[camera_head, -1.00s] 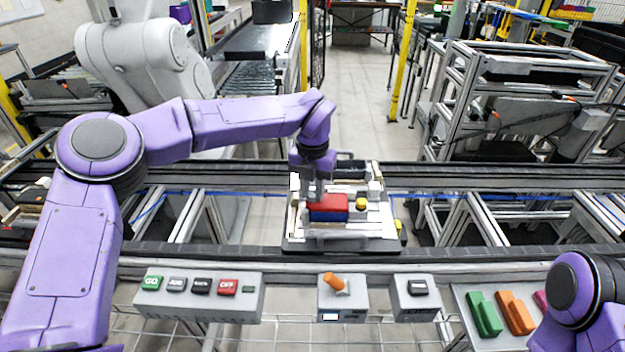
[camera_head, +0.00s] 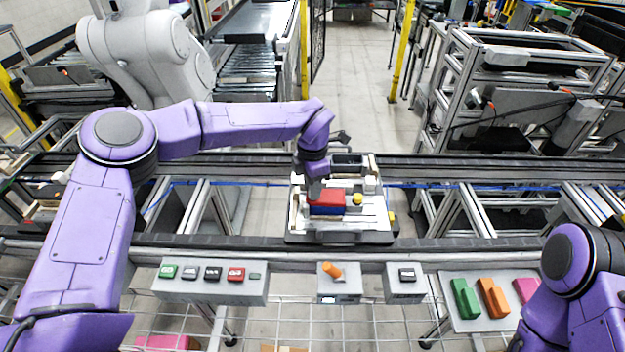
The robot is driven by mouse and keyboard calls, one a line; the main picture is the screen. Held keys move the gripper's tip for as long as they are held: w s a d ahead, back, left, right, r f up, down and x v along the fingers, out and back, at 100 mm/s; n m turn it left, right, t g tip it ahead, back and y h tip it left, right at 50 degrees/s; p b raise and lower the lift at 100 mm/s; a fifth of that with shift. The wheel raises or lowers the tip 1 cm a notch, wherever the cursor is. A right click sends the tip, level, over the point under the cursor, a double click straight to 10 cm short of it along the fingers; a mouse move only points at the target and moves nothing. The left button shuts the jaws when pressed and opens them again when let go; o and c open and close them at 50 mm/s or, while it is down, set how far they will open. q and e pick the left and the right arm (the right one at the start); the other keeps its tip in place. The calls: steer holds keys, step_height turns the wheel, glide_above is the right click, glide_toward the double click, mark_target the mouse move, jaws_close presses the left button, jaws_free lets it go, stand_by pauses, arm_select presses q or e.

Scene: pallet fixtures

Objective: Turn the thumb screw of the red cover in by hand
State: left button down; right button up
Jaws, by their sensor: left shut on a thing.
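The red cover (camera_head: 328,196) sits on top of a blue block (camera_head: 325,210) on the pallet fixture (camera_head: 340,238), near the middle of the head view. My left gripper (camera_head: 316,191) comes down from above at the cover's back left. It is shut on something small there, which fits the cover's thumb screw. The screw itself is hidden by the gripper, so I cannot tell how deep it sits. My right gripper is outside the view; only part of my right arm shows at the lower right.
A yellow round knob (camera_head: 357,199) stands right of the cover, and a dark bin (camera_head: 349,163) stands behind. Conveyor rails run left and right. In front are a button box (camera_head: 210,289), an orange-lever box (camera_head: 340,290) and a tray (camera_head: 497,316) with coloured pieces.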

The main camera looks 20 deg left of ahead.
arm_select(q)
steer(key=shift+m+p, duration=0.3)
steer(key=shift+m, duration=0.4)
steer(key=c, duration=0.9)
jaws_free()
